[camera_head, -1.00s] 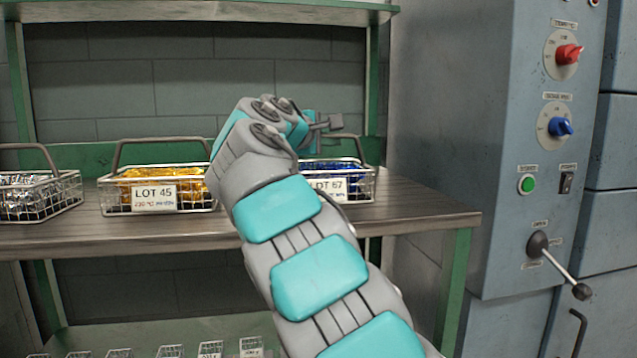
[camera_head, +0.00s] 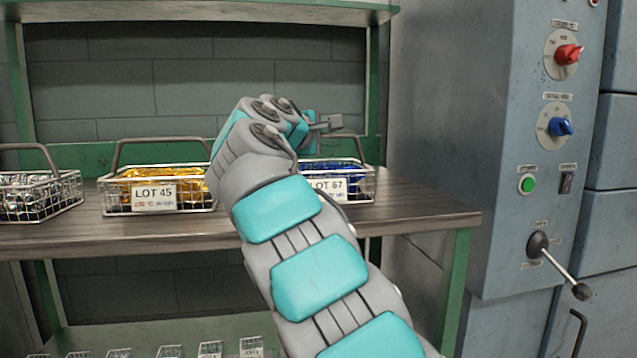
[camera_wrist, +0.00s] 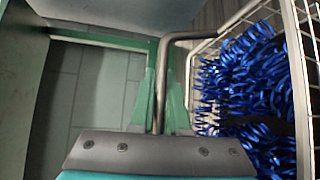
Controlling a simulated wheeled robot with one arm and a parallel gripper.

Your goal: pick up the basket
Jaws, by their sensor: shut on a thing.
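The wire basket (camera_head: 362,186) with the LOT 67 label stands on the wooden shelf, at the right of the row. It holds shiny blue coils. My arm hides its left part in the head view. In the wrist view its mesh side (camera_wrist: 300,85) and blue coils fill the right, and its bent grey handle (camera_wrist: 185,36) runs down between my fingers. My gripper (camera_wrist: 163,95) is shut on this handle.
A LOT 45 basket (camera_head: 112,192) with gold contents stands left of my arm, and a basket with silver contents (camera_head: 70,190) is at the far left. A grey control cabinet (camera_head: 450,100) rises on the right. The wooden shelf (camera_head: 420,212) is bare at its right end. An upper shelf (camera_head: 200,12) hangs above.

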